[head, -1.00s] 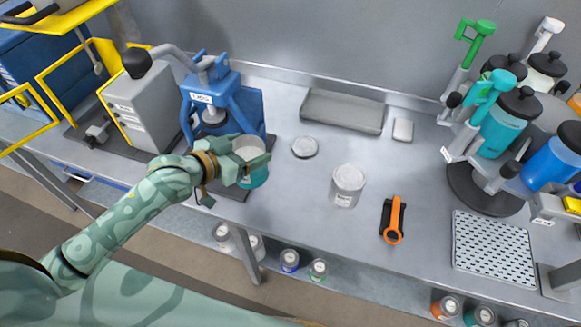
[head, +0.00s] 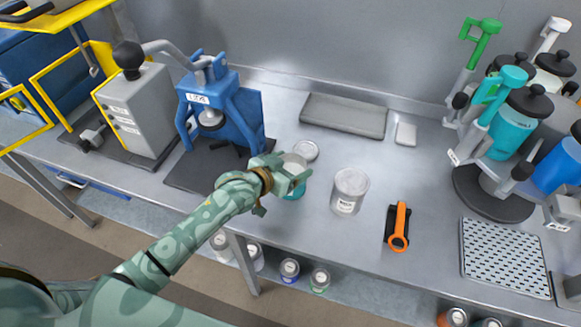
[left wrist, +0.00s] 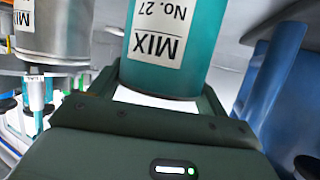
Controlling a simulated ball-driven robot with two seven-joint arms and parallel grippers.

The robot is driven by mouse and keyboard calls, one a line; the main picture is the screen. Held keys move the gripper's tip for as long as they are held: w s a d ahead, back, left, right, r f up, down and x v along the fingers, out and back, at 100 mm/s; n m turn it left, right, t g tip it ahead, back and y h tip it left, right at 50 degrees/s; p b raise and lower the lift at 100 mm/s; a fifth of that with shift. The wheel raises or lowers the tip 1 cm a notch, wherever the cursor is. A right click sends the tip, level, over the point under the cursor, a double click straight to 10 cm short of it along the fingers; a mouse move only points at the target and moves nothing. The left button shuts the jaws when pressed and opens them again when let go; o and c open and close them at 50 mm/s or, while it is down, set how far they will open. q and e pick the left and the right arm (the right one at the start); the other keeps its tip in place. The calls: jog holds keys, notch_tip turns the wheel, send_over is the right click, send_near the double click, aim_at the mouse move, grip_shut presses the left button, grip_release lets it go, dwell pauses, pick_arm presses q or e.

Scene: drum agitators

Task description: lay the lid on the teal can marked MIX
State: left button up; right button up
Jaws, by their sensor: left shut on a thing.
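The teal can marked MIX (left wrist: 165,45) fills the top middle of the left wrist view, its label upside down there. In the head view its pale top and a strip of teal wall (head: 296,192) show between my fingers. My left gripper (head: 289,175) is shut on it. I cannot tell whether the can touches the bench. A round grey lid (head: 306,151) lies flat on the bench just behind the can. My right gripper is not in view.
A grey labelled can (head: 348,192) stands close to the right, and an orange-and-black tool (head: 397,228) lies beyond it. The blue press (head: 216,108) is to the left. A grey tray (head: 344,115) lies at the back. Colour dispensers (head: 512,125) stand at the right.

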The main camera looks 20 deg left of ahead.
pick_arm(q)
jog(key=shift+f, duration=0.15)
jog(key=o, duration=1.7)
jog(key=shift+f, duration=0.1)
jog(key=shift+c, duration=0.2)
jog(key=shift+s+a+r, duration=0.1)
jog(key=shift+s+r, duration=0.1)
jog(key=shift+r, duration=0.05)
jog(key=p+v, duration=0.2)
jog(key=v, duration=0.9)
jog(key=shift+s+a+p, duration=0.15)
jog(key=shift+s+p, duration=0.1)
jog(key=shift+p, duration=0.1)
